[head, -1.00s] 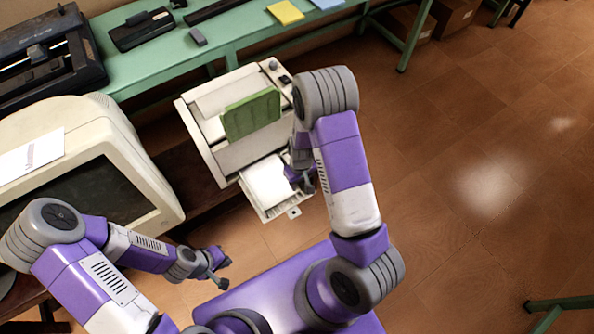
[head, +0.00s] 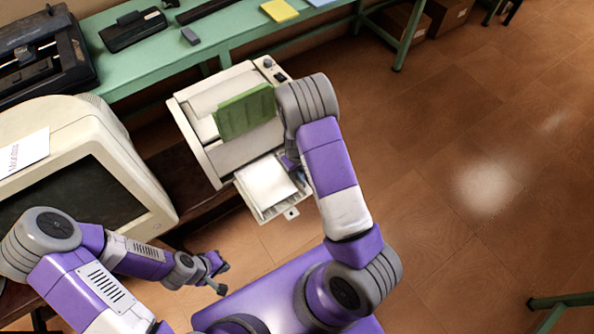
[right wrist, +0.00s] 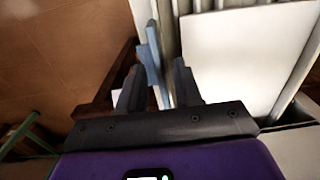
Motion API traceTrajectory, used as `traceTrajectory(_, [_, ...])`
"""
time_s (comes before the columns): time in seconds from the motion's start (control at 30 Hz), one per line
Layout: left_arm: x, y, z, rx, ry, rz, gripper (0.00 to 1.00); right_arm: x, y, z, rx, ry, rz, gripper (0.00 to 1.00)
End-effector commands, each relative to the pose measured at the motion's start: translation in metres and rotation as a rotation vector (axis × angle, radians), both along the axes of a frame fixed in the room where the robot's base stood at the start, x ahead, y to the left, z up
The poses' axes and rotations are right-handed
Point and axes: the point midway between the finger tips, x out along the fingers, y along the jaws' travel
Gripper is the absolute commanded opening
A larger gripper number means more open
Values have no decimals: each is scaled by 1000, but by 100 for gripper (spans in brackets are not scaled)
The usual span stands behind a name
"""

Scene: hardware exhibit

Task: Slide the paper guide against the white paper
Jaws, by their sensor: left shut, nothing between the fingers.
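The white paper (head: 264,183) lies in the pulled-out tray of the beige printer, and it fills the upper right of the right wrist view (right wrist: 240,55). A blue-grey upright piece, which looks like the paper guide (right wrist: 153,70), stands left of the paper there, with a gap between them. My right gripper (right wrist: 158,72) has its two fingers apart, one on each side of the guide; I cannot tell whether they touch it. In the head view the right gripper (head: 294,164) is mostly hidden by its arm. My left gripper (head: 219,274) is shut and empty, low over the floor.
The beige printer (head: 222,160) has a green panel (head: 246,112) standing up on top. A CRT monitor (head: 80,180) stands left of it. A green bench (head: 150,60) with devices runs behind.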

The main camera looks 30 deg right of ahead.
Motion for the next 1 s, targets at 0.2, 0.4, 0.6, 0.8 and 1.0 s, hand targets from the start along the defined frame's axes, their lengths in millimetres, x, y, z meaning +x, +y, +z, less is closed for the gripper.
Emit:
traceTrajectory(0.2, [0,0,0,0,0,0,0,0,0,0,0,0,0,22])
traceTrajectory(0.4, [0,0,0,0,0,0,0,0,0,1,0,0,0,0])
traceTrajectory(0.6, [0,0,0,0,0,0,0,0,0,1,0,0,0,0])
traceTrajectory(0.8, [0,0,0,0,0,0,0,0,0,1,0,0,0,0])
traceTrajectory(1.0, [0,0,0,0,0,0,0,0,0,1,0,0,0,0])
